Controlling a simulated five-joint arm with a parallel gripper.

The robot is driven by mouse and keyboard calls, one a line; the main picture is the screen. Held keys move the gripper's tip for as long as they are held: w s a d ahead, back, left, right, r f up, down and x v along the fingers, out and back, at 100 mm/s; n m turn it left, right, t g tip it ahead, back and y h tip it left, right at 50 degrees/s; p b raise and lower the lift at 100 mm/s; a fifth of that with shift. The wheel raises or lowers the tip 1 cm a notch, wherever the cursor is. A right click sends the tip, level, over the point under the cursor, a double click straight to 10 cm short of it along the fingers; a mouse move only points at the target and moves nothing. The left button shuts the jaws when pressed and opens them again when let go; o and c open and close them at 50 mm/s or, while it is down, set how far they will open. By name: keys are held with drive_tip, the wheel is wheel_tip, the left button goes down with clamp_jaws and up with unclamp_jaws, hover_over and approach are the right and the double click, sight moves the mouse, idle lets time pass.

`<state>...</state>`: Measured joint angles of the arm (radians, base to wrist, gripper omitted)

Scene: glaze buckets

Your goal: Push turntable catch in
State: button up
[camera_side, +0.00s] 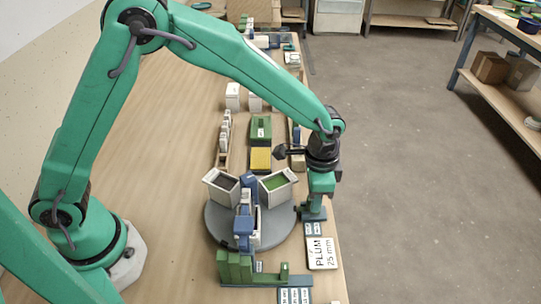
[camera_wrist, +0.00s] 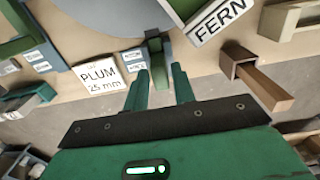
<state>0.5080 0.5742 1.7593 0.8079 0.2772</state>
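The turntable (camera_side: 222,228) is a grey disc on the wooden bench, carrying two white-walled buckets and a blue centre fitting; part of the disc shows at the top left of the wrist view (camera_wrist: 92,18). The catch (camera_side: 312,213) looks like a small dark green-grey piece at the disc's right edge; it shows upright in the wrist view (camera_wrist: 155,47). My gripper (camera_wrist: 160,72) points down over the catch. Its two green fingers stand apart, with the catch just beyond and between their tips. I cannot tell whether they touch it. In the side view my gripper (camera_side: 320,190) partly hides the catch.
A PLUM 25 mm card (camera_side: 321,253) lies near the catch. The FERN bucket (camera_side: 278,187) sits close on the disc. A green stepped rack (camera_side: 240,268) stands in front. A brown-handled holder (camera_wrist: 258,80) is to the right in the wrist view. Open floor lies right of the bench.

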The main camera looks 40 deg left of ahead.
sight(305, 209)
clamp_jaws()
drive_tip(key=shift+s+a, duration=0.6)
drive_tip(key=shift+a, duration=0.05)
idle(0.4)
drive_tip(key=shift+o, duration=1.4)
unclamp_jaws()
drive_tip(key=shift+r, duration=0.1)
wheel_tip(305, 209, up, 7)
